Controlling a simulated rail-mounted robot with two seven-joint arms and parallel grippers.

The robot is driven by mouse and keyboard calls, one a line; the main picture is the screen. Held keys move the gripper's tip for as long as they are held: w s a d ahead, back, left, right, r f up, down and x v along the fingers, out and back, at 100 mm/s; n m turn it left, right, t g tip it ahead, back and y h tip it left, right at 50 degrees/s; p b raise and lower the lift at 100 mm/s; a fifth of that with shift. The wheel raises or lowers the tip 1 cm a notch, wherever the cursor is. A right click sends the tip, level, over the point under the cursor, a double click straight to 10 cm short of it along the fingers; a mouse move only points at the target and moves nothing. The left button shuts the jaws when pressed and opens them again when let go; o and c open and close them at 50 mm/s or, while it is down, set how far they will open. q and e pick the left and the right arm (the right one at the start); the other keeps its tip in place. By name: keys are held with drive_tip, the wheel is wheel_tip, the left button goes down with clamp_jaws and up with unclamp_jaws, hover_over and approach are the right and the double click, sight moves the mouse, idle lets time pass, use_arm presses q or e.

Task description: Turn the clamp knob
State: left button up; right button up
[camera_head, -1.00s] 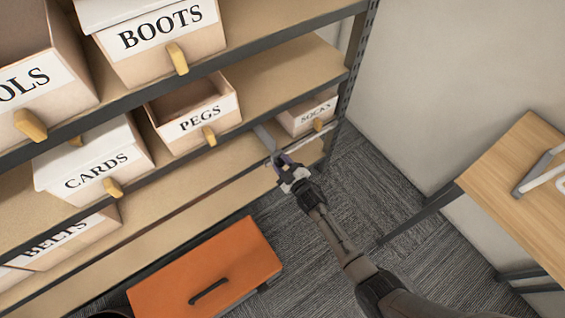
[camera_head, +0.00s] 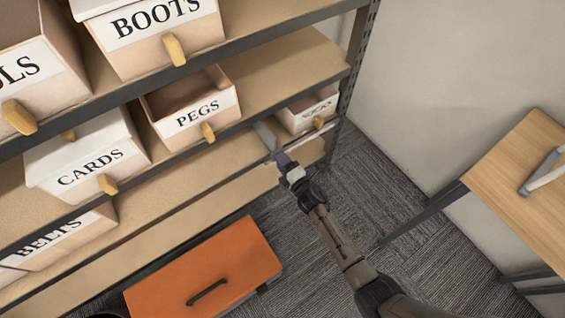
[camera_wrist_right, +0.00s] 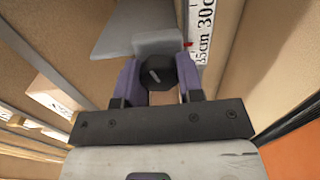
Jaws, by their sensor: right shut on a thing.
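The clamp knob (camera_wrist_right: 158,73) is a black, many-sided knob with a pale line on its face. It sits in front of a grey clamp block and plate (camera_wrist_right: 150,42) in the right wrist view. My right gripper (camera_wrist_right: 160,80) is shut on the knob, with a purple finger on each side of it. In the head view my right gripper (camera_head: 283,160) is at the lower shelf's front edge, below the SOCKS box, and hides the knob. The grey plate (camera_head: 266,138) stands on the shelf there. My left gripper is not in view.
A ruler strip (camera_wrist_right: 204,25) with a red mark runs beside the clamp. Shelves hold a PEGS box (camera_head: 205,120), a CARDS box (camera_head: 85,170) and a SOCKS box (camera_head: 308,109). An orange chest (camera_head: 205,275) stands on the carpet. A wooden table (camera_head: 520,180) is at right.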

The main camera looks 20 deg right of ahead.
drive_tip(key=shift+n+b, duration=0.35)
drive_tip(key=shift+n, duration=1.15)
drive_tip(key=o, duration=0.8)
drive_tip(key=shift+o, duration=0.6)
drive_tip(key=p+v, duration=0.4)
drive_tip(key=v, duration=1)
drive_tip(key=shift+p, duration=0.35)
